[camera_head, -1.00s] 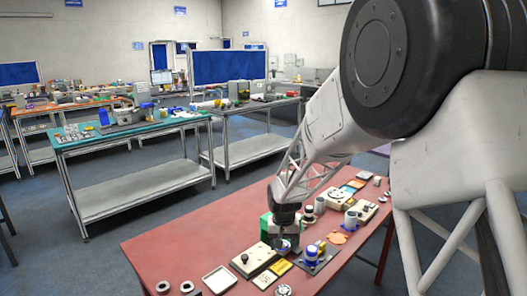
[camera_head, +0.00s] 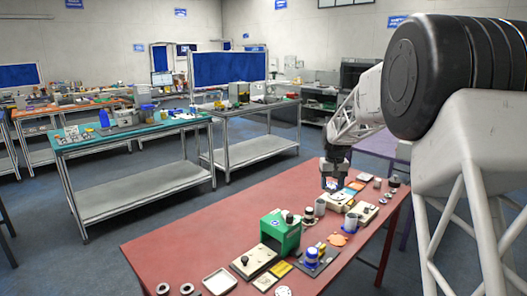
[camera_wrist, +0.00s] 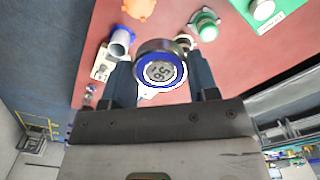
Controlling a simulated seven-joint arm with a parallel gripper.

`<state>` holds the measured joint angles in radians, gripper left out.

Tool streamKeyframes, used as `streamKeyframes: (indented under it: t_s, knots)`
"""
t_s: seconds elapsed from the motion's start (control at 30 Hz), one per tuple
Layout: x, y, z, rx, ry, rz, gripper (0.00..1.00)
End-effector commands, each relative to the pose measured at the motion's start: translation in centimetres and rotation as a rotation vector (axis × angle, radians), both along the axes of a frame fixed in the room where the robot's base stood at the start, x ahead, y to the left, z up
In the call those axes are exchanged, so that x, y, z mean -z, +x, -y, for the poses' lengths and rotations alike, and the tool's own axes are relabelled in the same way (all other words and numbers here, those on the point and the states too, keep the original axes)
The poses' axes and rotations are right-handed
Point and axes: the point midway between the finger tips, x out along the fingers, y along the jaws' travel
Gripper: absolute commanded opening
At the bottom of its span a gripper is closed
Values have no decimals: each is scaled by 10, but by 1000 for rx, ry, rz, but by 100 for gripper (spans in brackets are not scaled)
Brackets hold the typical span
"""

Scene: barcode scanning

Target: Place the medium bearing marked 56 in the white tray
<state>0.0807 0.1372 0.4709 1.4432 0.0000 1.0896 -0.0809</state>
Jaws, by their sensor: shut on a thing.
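My gripper (camera_head: 334,172) is raised above the far part of the red table and shut on a bearing. In the wrist view the bearing (camera_wrist: 160,70), a metal ring with a blue band and a white face, sits between the fingers (camera_wrist: 162,76). Its mark reads as 56, turned upside down. In the head view only a small blue-white bit of it (camera_head: 331,185) shows under the gripper. The white tray (camera_head: 219,281) lies at the table's near left edge, away from my gripper, and looks empty.
A green machine (camera_head: 280,233) and a beige plate with a black knob (camera_head: 255,262) stand between gripper and tray. Metal rings (camera_head: 163,288) lie left of the tray.

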Motion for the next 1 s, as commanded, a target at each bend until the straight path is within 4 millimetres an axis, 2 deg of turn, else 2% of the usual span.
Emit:
streamKeyframes:
  t_s: [0.57, 0.77, 1.0]
  knots:
    - [2, 5, -1, 0, 0, -3, 23]
    - [8, 19, -7, 0, 1, -8, 23]
    - [21, 45, -19, 0, 2, -21, 23]
